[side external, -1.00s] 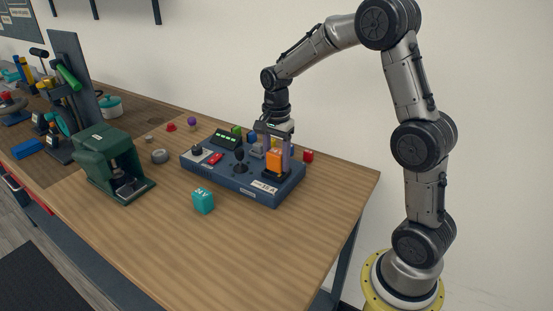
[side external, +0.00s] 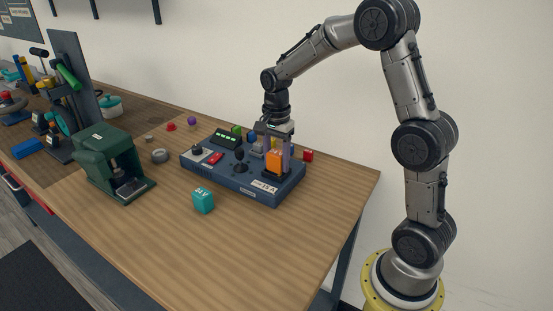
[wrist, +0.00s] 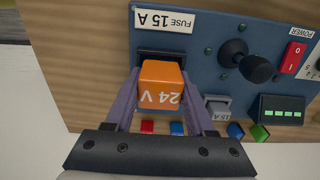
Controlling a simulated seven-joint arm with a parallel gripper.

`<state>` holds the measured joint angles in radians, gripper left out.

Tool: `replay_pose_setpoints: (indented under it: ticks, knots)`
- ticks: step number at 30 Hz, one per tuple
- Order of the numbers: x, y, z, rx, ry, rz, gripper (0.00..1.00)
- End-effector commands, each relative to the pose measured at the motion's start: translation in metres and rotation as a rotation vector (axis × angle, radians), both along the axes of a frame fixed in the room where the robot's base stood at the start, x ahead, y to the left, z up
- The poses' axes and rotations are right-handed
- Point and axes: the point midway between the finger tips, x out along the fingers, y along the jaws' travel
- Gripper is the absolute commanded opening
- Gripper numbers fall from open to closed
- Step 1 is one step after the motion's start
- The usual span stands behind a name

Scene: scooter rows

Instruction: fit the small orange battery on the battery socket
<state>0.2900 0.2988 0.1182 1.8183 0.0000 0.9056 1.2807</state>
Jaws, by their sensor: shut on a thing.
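The small orange battery (side external: 274,160), marked "24 V" in the wrist view (wrist: 160,86), is between the fingers of my gripper (side external: 277,157). My gripper is shut on it, with a purple finger on each side in the wrist view (wrist: 160,100). The battery is upright over a dark socket (wrist: 160,53) beside the "FUSE 15 A" label on the blue panel (side external: 225,180). The battery hides most of the socket. I cannot tell whether its underside is fully seated.
The panel also carries a black joystick (side external: 239,158), a red switch (side external: 215,158) and a grey fuse block (wrist: 217,104). A dark green press (side external: 112,160) stands left. The front right tabletop is clear.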

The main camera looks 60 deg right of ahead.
Motion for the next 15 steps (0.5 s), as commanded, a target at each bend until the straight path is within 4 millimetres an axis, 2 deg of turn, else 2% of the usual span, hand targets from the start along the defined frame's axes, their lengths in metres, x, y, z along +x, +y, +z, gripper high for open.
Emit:
replay_pose_setpoints:
  ticks: [5, 6, 12, 15]
  knots:
    - [0.0002, -0.0001, -0.0029, 0.000, -0.001, 0.000, 0.00]
    - [0.0003, -0.0001, -0.0032, 0.000, -0.001, 0.000, 0.56]
    - [0.0001, 0.0000, -0.0032, 0.000, 0.000, 0.000, 0.90]
    - [0.0001, 0.0000, -0.0034, 0.000, 0.000, 0.000, 0.90]
